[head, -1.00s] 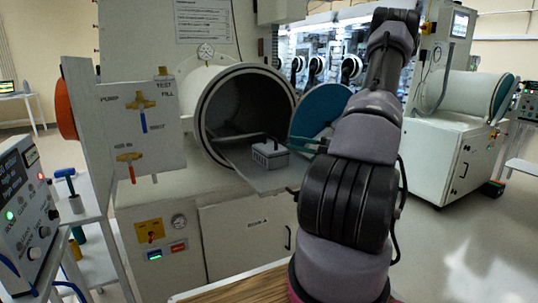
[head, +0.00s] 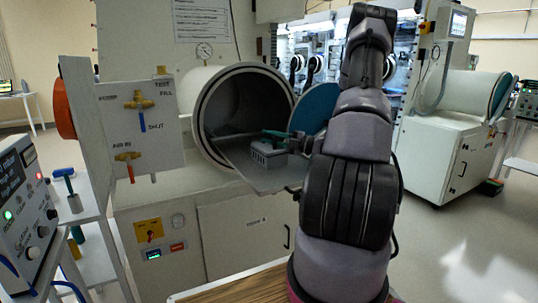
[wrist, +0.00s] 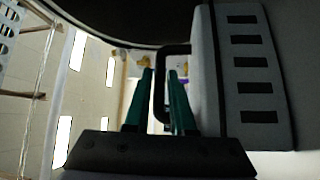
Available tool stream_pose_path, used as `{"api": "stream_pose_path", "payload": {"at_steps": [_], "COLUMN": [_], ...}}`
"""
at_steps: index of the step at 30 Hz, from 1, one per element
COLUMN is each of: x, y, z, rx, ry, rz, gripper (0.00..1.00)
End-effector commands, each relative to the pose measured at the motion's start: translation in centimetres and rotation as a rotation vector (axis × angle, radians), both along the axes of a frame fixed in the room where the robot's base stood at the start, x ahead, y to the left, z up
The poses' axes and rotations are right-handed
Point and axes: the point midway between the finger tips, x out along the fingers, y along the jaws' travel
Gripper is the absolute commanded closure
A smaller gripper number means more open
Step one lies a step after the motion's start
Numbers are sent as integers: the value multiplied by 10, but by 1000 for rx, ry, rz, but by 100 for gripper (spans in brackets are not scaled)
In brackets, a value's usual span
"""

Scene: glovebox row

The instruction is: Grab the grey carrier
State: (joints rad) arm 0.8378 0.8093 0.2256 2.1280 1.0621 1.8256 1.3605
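The grey carrier (head: 268,157) is a small slotted box on the flat tray (head: 235,158) at the mouth of the round chamber. In the wrist view the carrier (wrist: 258,85) fills the right side, with its dark slots and its black handle (wrist: 159,95) standing out toward the left. My gripper (head: 272,134) has green fingers and is at the top of the carrier, by the handle. In the wrist view my gripper (wrist: 160,74) is open, with the handle's bar between its two fingers and gaps showing beside the bar. The head view hides most of the handle.
The chamber's round rim (head: 207,128) surrounds the tray's back end. The teal round door (head: 316,107) stands open just right of the tray, close to my arm. A valve panel (head: 140,125) and a cart with a control box (head: 28,195) stand at the left.

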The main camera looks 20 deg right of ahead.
Motion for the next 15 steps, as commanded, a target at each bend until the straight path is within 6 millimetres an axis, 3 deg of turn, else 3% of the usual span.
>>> {"api": "stream_pose_path", "payload": {"at_steps": [2,15], "x": [0,0], "y": [0,0], "z": [0,0], "rx": [0,0], "ry": [0,0], "rz": [0,0], "gripper": [100,100]}}
